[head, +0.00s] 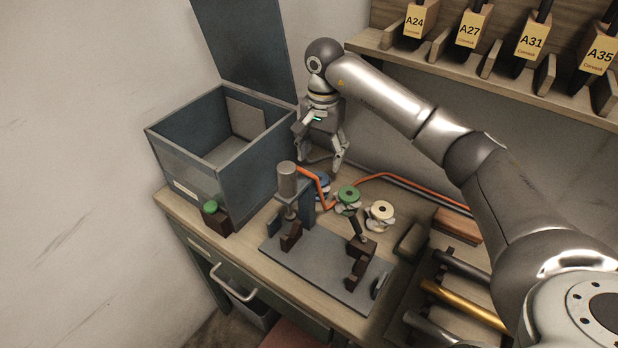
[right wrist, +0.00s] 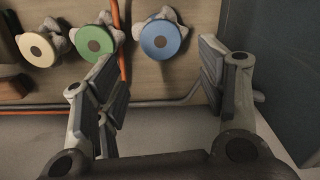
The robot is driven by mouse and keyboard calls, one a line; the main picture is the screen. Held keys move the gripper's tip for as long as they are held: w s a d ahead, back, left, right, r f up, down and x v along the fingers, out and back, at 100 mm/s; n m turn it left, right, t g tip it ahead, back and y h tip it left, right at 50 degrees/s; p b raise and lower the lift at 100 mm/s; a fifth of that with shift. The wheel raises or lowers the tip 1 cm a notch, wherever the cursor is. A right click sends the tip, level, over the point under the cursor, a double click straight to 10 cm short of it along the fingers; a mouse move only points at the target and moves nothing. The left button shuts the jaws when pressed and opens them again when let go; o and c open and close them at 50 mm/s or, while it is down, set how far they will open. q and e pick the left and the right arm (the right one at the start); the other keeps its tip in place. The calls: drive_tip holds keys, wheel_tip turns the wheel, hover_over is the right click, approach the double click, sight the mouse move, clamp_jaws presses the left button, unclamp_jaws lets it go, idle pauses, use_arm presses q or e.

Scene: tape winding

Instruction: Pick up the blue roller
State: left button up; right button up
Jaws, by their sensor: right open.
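The blue roller (head: 322,180) stands on the bench behind the grey fixture, partly hidden by its post and an orange cable in the head view. In the right wrist view the blue roller (right wrist: 163,40) shows its round blue face with a dark centre. My right gripper (head: 322,166) is open and empty, pointing down beside the box, above and behind the blue roller. In the right wrist view the open fingers (right wrist: 165,85) lie either side of a gap, with the blue roller beyond it. My left gripper is not in view.
A green roller (head: 348,196) and a cream roller (head: 380,212) stand to the right. An open dark box (head: 170,150) is at the left. The grey fixture plate (head: 310,268) lies in front. An orange cable (head: 400,178) runs behind. A shelf (head: 480,84) with labelled holders is above.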

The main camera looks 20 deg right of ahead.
sight(319, 178)
drive_tip(key=f, duration=0.4)
drive_tip(key=shift+s+a+f+p, duration=0.2)
drive_tip(key=shift+s+a+p, duration=0.1)
drive_tip(key=shift+a+p, duration=0.1)
drive_tip(key=shift+w+d+f, duration=0.1)
drive_tip(key=shift+d+f, duration=0.05)
drive_tip(key=shift+f, duration=0.5)
wheel_tip(319, 178, down, 4)
drive_tip(key=shift+r+p, duration=0.25)
drive_tip(key=shift+p, duration=0.6)
drive_tip(key=shift+w+f, duration=0.1)
drive_tip(key=shift+f, duration=0.4)
drive_tip(key=c, duration=1.1)
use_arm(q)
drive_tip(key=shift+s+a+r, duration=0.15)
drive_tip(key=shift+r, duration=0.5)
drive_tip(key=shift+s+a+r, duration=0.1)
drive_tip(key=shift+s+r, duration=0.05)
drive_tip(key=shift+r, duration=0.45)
use_arm(e)
drive_tip(key=shift+o, duration=0.2)
drive_tip(key=shift+r, duration=0.1)
